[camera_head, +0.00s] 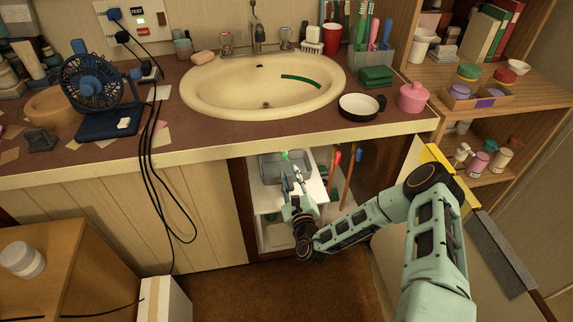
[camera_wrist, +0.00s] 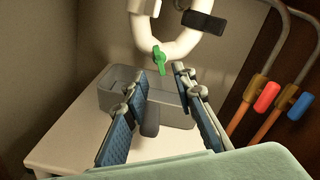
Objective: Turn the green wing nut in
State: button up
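The green wing nut (camera_wrist: 159,60) shows in the wrist view at the lower left of a white curved drain pipe (camera_wrist: 183,45). In the head view it is a small green spot (camera_head: 285,155) inside the open cabinet under the sink. My gripper (camera_wrist: 167,85) is open, with its two blue-padded fingers apart and nothing between them. Its fingertips point into the cabinet, just in front of and below the wing nut, and I see no contact. In the head view my gripper (camera_head: 292,182) reaches into the cabinet opening.
A grey bin (camera_wrist: 118,92) stands on a white shelf (camera_wrist: 60,150) below the pipe. Pipes with a red handle (camera_wrist: 267,97) and a blue handle (camera_wrist: 300,106) rise at the right. A dark handle (camera_wrist: 204,21) sits by the drain pipe. The countertop edge (camera_head: 330,133) overhangs the cabinet.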

aim_at(285, 159)
jog(key=b+x, duration=0.1)
jog(key=x, duration=0.5)
jog(key=shift+w+a+b, duration=0.1)
jog(key=shift+w+b, duration=0.15)
jog(key=shift+b, duration=0.15)
